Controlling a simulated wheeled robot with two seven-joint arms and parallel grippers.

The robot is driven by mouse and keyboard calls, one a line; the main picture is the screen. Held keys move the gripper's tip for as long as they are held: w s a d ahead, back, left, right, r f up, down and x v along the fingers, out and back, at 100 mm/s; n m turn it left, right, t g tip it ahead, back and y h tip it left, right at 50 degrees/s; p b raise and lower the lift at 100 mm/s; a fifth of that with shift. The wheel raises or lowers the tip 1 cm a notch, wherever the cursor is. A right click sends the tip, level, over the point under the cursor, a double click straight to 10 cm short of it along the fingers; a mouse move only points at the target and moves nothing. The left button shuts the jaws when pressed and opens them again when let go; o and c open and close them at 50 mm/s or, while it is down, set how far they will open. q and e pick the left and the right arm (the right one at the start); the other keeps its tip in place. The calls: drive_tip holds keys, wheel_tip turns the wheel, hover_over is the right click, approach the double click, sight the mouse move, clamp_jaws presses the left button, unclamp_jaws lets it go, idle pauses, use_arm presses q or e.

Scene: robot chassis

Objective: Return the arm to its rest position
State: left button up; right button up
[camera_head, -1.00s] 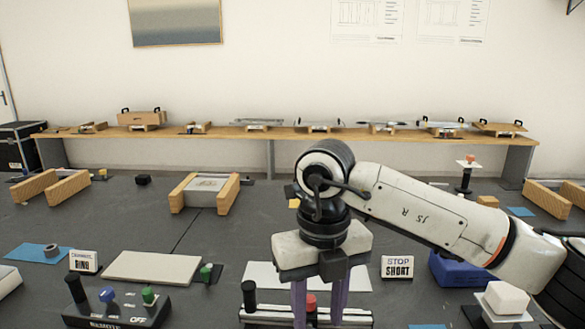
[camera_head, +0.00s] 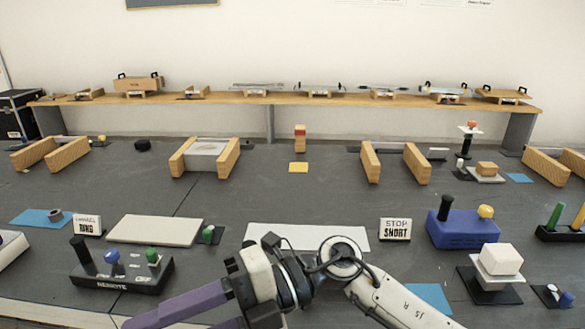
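My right arm comes in from the lower right. Its white and black wrist (camera_head: 285,275) is low in the front middle of the picture. The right gripper (camera_head: 172,316) points to the lower left with its purple fingers apart and nothing seen between them. The lower finger is mostly cut off by the bottom edge. The gripper shows in front of the REMOTE control box (camera_head: 120,279), and I cannot tell whether they touch. My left arm and gripper are not in view.
A blue box (camera_head: 463,231) with a black and a yellow knob stands at right. A white cube on a stand (camera_head: 500,260) is beside my forearm. The STOP SHORT sign (camera_head: 396,229) and a white sheet (camera_head: 300,237) lie beyond my wrist. Wooden blocks (camera_head: 370,163) stand farther back.

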drive_tip(key=w+d+r+m+t+y, duration=0.2)
drive_tip(key=w+d+m+t+y, duration=0.2)
drive_tip(key=w+m+t+y, duration=0.65)
drive_tip(key=w+d+f+m+t+h, duration=0.4)
drive_tip(key=d+f+m+t+h, duration=0.85)
drive_tip(key=m, duration=0.55)
drive_tip(key=s+d+f+m+g+h, duration=0.1)
drive_tip(key=s+d+f+m+h, duration=0.25)
drive_tip(key=f, duration=0.45)
drive_tip(key=s+d+f+m+g+h, duration=0.1)
drive_tip(key=s+d+f+m+h, duration=0.15)
drive_tip(key=d+f+h, duration=0.4)
drive_tip(key=s+d+f+m+g, duration=0.1)
drive_tip(key=s+d+f+g, duration=0.1)
drive_tip(key=s+f, duration=0.5)
drive_tip(key=s+d+f+m+g, duration=0.2)
drive_tip(key=s+d+f+g, duration=0.1)
drive_tip(key=s+f, duration=0.4)
drive_tip(key=shift+d+f+g+h, duration=0.3)
drive_tip(key=shift+c, duration=0.2)
